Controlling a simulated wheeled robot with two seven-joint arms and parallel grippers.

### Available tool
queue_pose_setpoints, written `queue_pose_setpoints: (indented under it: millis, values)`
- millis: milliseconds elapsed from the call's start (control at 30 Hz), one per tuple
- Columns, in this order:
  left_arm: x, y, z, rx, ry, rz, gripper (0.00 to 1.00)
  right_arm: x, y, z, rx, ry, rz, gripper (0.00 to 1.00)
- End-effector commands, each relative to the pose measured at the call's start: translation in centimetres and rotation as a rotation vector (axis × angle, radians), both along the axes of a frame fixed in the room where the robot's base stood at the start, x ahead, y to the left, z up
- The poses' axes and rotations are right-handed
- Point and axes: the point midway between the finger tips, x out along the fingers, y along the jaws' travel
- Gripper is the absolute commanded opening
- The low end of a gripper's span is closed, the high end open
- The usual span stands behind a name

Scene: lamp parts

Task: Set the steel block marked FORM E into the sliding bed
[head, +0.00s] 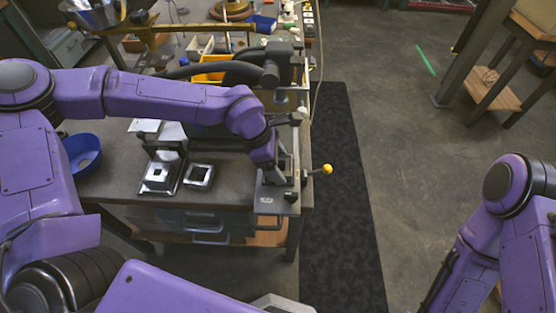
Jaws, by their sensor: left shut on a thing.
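My left arm reaches across the bench, and its gripper (274,177) points down at the grey press-like fixture (270,200) at the bench's right end. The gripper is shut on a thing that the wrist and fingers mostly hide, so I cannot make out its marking. The fixture has a flat grey front with a small pale label, too small to read; I cannot tell which part of it is the sliding bed. My right gripper is out of view.
A lever with a yellow knob (327,169) sticks out right of the fixture. A blue bowl (82,154) stands at left. A yellow bin (208,72) and brass parts crowd the back. A dark floor mat (340,220) runs beside the bench.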

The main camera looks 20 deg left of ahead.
Motion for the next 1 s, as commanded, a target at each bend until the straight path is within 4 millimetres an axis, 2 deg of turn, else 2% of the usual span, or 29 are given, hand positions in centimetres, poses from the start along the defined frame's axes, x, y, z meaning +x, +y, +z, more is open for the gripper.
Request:
queue_pose_setpoints:
  millis: [200, 233, 267, 300, 567, 667, 900, 1000]
  values:
    - [0.1, 0.0, 0.0, 0.0, -0.002, 0.0, 0.23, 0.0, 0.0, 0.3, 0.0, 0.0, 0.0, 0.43]
    - [0.1, 0.0, -0.1, 0.0, -0.002, 0.0, 0.86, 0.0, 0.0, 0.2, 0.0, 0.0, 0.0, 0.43]
    - [0.0, 0.0, -0.1, 0.0, -0.002, 0.0, 0.96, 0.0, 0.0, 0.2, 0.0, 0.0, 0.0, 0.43]
    - [0.0, 0.0, -0.1, 0.0, -0.002, 0.0, 1.0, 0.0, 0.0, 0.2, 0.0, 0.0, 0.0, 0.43]
    - [0.0, 0.2, 0.2, 0.0, -0.001, 0.001, 1.0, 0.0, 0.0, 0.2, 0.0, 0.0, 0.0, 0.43]
    - [-0.1, 0.8, 1.7, -0.001, -0.002, 0.004, 1.0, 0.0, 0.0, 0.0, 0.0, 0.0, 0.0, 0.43]
    - [-0.7, 2.9, 7.0, -0.003, -0.005, 0.003, 1.0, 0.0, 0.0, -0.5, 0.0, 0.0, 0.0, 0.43]
    - [-0.9, 3.5, 8.6, -0.002, -0.004, 0.002, 1.0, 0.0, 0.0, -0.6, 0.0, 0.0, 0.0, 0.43]
